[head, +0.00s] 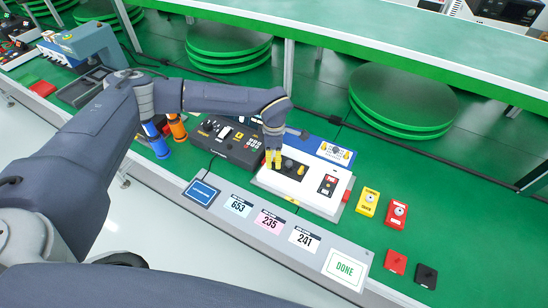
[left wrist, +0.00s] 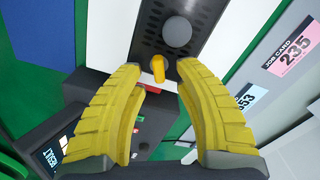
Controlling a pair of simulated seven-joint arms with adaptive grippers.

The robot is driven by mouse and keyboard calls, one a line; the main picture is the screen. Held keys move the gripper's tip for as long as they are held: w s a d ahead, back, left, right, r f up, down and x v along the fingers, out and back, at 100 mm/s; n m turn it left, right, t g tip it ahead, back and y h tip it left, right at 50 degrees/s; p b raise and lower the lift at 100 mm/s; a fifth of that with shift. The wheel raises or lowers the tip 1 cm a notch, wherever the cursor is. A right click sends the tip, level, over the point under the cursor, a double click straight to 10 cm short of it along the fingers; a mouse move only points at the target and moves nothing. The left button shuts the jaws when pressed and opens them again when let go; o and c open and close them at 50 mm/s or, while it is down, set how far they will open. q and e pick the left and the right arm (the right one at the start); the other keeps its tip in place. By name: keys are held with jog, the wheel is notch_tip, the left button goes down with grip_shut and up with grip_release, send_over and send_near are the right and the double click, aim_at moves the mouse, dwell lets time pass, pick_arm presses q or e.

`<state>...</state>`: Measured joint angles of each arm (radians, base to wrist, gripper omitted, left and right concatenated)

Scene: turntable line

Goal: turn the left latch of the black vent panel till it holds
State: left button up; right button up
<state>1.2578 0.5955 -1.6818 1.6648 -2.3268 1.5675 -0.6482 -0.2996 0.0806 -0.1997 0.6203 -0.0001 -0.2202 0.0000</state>
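The black vent panel (head: 290,167) lies on top of the white unit in the head view. It fills the top middle of the left wrist view (left wrist: 203,22), with a round grey knob (left wrist: 177,32) on it. A yellow latch (left wrist: 157,68) stands at the panel's near end there, between the two fingertips, with a gap visible on its left. My left gripper (head: 273,160) has yellow fingers, spread apart and pointing down over the panel's left end. The fingers hide the left latch in the head view. Whether they touch it is unclear. My right gripper is not in view.
The white unit (head: 322,202) has a blue back strip. A dark keypad box (head: 232,144) stands close on its left. Yellow (head: 367,202) and red (head: 396,262) button boxes sit on the right. Job cards (head: 270,221) lie along the front ledge. Green turntables (head: 402,100) stand behind.

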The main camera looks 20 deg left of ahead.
pick_arm(q)
jog(key=shift+f, duration=0.15)
jog(key=shift+c, duration=0.2)
grip_shut()
